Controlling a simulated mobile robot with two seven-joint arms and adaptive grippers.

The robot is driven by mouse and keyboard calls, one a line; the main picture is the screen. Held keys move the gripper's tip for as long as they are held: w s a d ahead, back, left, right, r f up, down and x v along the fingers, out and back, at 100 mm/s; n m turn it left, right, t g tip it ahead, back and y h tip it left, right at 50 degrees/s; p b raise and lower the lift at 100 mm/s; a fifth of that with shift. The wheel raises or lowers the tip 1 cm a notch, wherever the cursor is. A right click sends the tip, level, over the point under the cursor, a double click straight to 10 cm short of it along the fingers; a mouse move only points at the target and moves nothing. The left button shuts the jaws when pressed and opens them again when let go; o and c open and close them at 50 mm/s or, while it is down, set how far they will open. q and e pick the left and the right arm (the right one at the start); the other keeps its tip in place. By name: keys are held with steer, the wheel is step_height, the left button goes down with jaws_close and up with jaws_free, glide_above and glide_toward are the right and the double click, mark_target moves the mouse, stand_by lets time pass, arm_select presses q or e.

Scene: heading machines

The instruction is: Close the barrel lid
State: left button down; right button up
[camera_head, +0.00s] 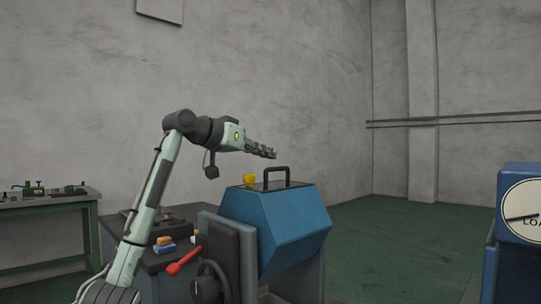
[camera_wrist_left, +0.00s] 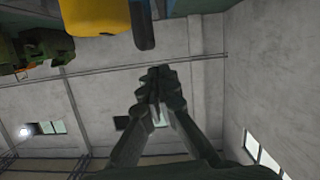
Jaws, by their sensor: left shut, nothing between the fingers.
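The blue barrel (camera_head: 290,225) is a faceted drum in a grey frame at the picture's middle. A black handle (camera_head: 277,177) stands on its lid on top, and a yellow knob (camera_head: 250,180) is beside the handle at left. The lid looks roughly level; I cannot tell whether it sits fully down. My left gripper (camera_head: 272,153) is shut and empty, above the barrel top and apart from the handle. In the left wrist view the shut fingers (camera_wrist_left: 157,76) point at the wall. The yellow knob (camera_wrist_left: 95,15) and dark handle (camera_wrist_left: 144,25) show at the top edge. My right gripper is out of view.
A red lever (camera_head: 185,261) and a dark wheel (camera_head: 210,285) are at the barrel's left side. A green workbench (camera_head: 50,205) with tools stands at the far left. A blue machine with a dial (camera_head: 525,210) is at right. Green floor (camera_head: 400,235) lies free between.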

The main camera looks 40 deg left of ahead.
arm_select(q)
steer(key=r+b+v, duration=0.2)
steer(key=v, duration=0.8)
steer(key=shift+a, duration=0.35)
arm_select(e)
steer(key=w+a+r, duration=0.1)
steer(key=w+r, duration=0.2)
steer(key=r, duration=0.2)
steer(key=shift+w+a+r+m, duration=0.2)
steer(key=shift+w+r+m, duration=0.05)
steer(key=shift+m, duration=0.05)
